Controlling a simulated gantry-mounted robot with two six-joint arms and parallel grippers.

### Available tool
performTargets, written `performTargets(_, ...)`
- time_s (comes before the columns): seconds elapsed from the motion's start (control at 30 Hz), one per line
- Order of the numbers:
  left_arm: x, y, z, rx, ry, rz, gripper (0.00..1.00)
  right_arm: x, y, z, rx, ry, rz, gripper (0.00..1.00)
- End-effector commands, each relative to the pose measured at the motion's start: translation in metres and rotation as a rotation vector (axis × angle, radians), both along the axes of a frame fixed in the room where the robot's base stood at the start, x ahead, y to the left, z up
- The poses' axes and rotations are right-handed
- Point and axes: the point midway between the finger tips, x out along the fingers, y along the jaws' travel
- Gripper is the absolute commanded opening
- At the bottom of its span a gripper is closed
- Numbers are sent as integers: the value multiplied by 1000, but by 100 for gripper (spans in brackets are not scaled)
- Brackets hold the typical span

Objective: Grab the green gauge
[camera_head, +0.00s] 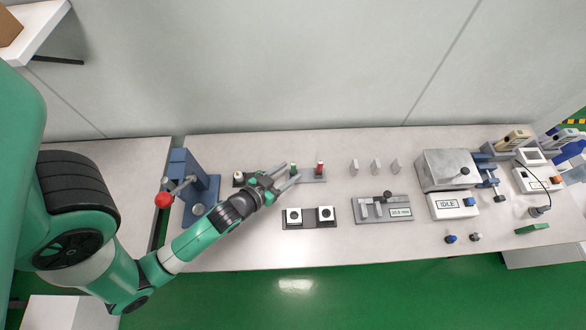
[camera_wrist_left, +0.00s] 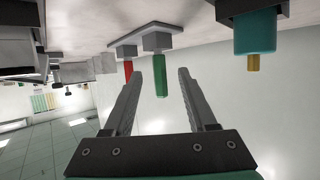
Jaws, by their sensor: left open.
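The green gauge (camera_head: 293,168) stands upright in a holder behind the middle-left of the table in the head view, partly hidden by my gripper. In the left wrist view, which is upside down, the green gauge (camera_wrist_left: 161,82) shows as a green pin under a grey base, close to the left finger. My left gripper (camera_head: 290,172) is open and empty, its fingertips beside the green gauge. I cannot tell whether they touch it. The red gauge (camera_head: 320,167) stands to its right; it also shows in the left wrist view (camera_wrist_left: 128,70). My right gripper is not in view.
A yellow-topped gauge (camera_head: 238,175) stands left of my gripper. Two white-topped blocks (camera_head: 310,215) sit in front. A blue press (camera_head: 193,185) with a red knob is at the left. A grey fixture (camera_head: 384,209), testers and an IDLE display box (camera_head: 453,206) lie to the right.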

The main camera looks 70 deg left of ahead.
Motion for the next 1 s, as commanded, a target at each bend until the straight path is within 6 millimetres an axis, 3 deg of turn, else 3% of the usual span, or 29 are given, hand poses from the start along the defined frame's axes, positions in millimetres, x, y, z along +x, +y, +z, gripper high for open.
performTargets(0.17,22,13,-11,1,-2,1,57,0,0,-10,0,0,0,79)
performTargets(0.4,24,14,-11,1,0,0,57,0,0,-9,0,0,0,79)
performTargets(0.73,24,14,-11,1,0,0,0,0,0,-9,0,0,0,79)
performTargets(1.0,24,14,-11,1,0,0,0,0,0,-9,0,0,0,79)
